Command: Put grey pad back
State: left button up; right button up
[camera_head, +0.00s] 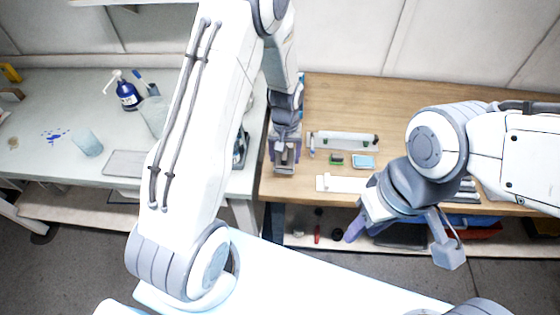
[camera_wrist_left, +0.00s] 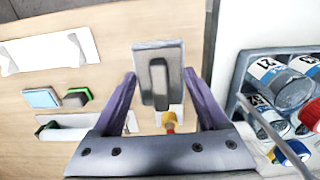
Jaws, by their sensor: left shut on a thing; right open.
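The grey pad (camera_wrist_left: 172,88) is a light rectangular plate with a dark raised grip. It is between the two purple fingers of my left gripper (camera_wrist_left: 159,78), which is shut on it, above or at the wooden table. In the head view my left gripper (camera_head: 285,150) is over the left end of the wooden table, with the pad (camera_head: 284,166) at its fingertips. Whether the pad touches the table is unclear. My right gripper (camera_head: 402,240) is open and empty, in front of the wooden table's front edge.
On the wooden table (camera_head: 340,90) a blue sponge (camera_head: 363,162), a green brush (camera_head: 336,160), a long white holder (camera_head: 345,138) and a white bracket (camera_head: 342,184) lie right of my left gripper. Labelled bottles (camera_wrist_left: 285,85) stand in a rack beside the pad. A red and yellow item (camera_wrist_left: 169,121) is close to the pad.

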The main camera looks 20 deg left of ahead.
aim_at(280, 166)
pick_arm(q)
jog(key=shift+s+a+f, duration=0.4)
jog(key=shift+a, duration=0.2)
notch_tip(280, 166, down, 4)
jog(key=shift+r+p, duration=0.15)
jog(key=shift+p, duration=0.7)
jog(key=shift+f, duration=0.25)
jog(key=shift+f, duration=0.15)
jog(key=o, duration=1.2)
jog(key=shift+r, duration=0.2)
